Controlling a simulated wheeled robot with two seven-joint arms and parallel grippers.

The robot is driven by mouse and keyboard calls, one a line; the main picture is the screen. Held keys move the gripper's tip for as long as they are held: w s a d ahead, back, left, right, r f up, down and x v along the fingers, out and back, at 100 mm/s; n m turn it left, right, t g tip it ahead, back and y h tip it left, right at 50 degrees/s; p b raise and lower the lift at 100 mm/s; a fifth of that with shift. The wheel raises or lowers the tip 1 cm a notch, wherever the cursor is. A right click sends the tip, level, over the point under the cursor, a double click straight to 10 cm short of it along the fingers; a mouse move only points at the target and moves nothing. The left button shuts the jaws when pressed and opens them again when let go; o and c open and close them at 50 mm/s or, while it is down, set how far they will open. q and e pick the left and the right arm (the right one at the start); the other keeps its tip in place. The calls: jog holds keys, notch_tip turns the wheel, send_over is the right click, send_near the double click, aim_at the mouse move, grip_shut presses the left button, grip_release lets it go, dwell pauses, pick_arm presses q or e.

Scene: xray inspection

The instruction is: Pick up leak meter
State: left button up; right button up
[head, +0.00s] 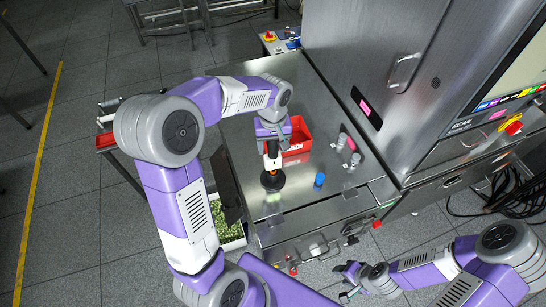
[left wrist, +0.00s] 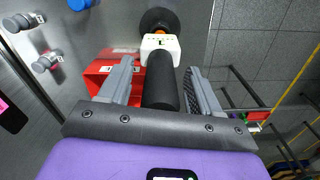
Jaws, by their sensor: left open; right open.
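The leak meter (head: 272,165) stands upright on the steel table, with a black disc base, an orange part and a white body. In the left wrist view its black handle (left wrist: 161,82) points toward the camera, with the white display body (left wrist: 160,44) beyond it. My left gripper (head: 271,143) is above the meter, pointing down. Its open fingers (left wrist: 160,68) stand on either side of the handle, with a visible gap on the right side; contact on the left is unclear. My right gripper (head: 350,278) is open and empty, low in front of the table.
A red bin (head: 299,138) sits right behind the meter. A blue bottle (head: 319,180) and two grey cylinders (head: 342,141) with labels stand to the right. The big steel cabinet (head: 390,70) bounds the table on the right. A crate of green pieces (head: 229,234) is below the table's left edge.

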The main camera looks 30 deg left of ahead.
pick_arm(q)
grip_shut()
dwell(0.3)
jog(key=shift+r, duration=0.1)
